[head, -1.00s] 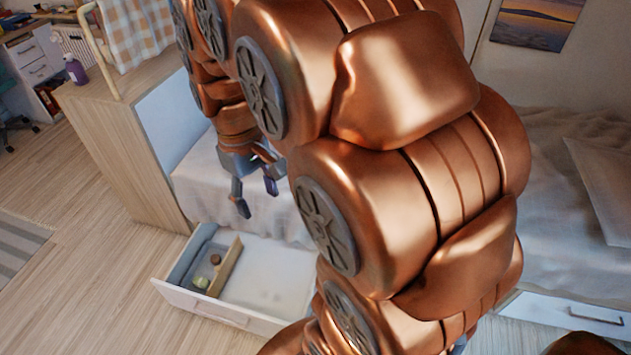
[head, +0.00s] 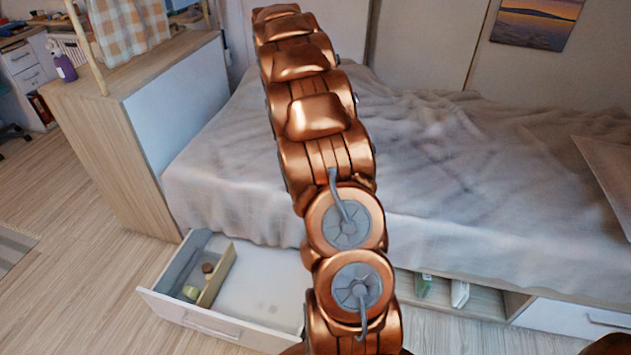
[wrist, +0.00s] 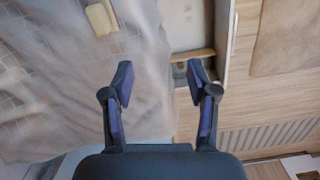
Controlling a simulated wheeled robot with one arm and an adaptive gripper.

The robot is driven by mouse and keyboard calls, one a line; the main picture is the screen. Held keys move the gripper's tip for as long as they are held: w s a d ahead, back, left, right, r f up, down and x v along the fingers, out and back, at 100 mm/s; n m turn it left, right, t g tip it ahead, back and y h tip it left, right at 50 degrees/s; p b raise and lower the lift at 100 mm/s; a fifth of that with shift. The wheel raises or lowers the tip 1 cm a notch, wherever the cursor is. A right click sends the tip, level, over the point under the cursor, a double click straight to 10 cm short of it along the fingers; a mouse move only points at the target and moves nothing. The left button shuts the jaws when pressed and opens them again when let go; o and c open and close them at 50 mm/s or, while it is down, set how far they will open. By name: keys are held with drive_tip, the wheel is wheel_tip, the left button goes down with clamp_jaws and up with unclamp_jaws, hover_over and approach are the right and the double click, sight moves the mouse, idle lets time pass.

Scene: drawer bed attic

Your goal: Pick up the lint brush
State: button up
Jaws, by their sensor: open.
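A small tan, block-like thing with a paler face (wrist: 101,18) lies on the bed's blanket at the upper left of the wrist view. It may be the lint brush, but I cannot tell for certain. I cannot make it out in the head view, where my arm covers part of the bed. My gripper (wrist: 160,68) is open and empty in the wrist view, with its fingers spread wide. The tan thing is beyond the left fingertip, apart from it. My gripper is hidden in the head view.
The drawer (head: 265,282) is pulled out below the bed (head: 215,185). Its left compartment holds a pale green thing (head: 191,292) and a brown thing (head: 208,267). A wooden cabinet (head: 110,165) stands left of the bed. Bare floor (head: 75,280) lies left of the drawer.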

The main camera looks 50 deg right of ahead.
drive_tip(key=shift+n+t, duration=0.4)
drive_tip(key=shift+n, duration=0.5)
drive_tip(key=d+f+b, duration=0.1)
drive_tip(key=d+f, duration=0.3)
drive_tip(key=w+d+f+b, duration=0.1)
drive_tip(key=d+f, duration=0.3)
drive_tip(key=w+d+f+b, duration=0.1)
drive_tip(key=d+f+b, duration=0.1)
drive_tip(key=d+f, duration=0.2)
drive_tip(key=shift+d+f, duration=0.15)
drive_tip(key=shift+d, duration=0.2)
drive_tip(key=shift+s+f, duration=0.15)
drive_tip(key=shift+f, duration=3.55)
clamp_jaws()
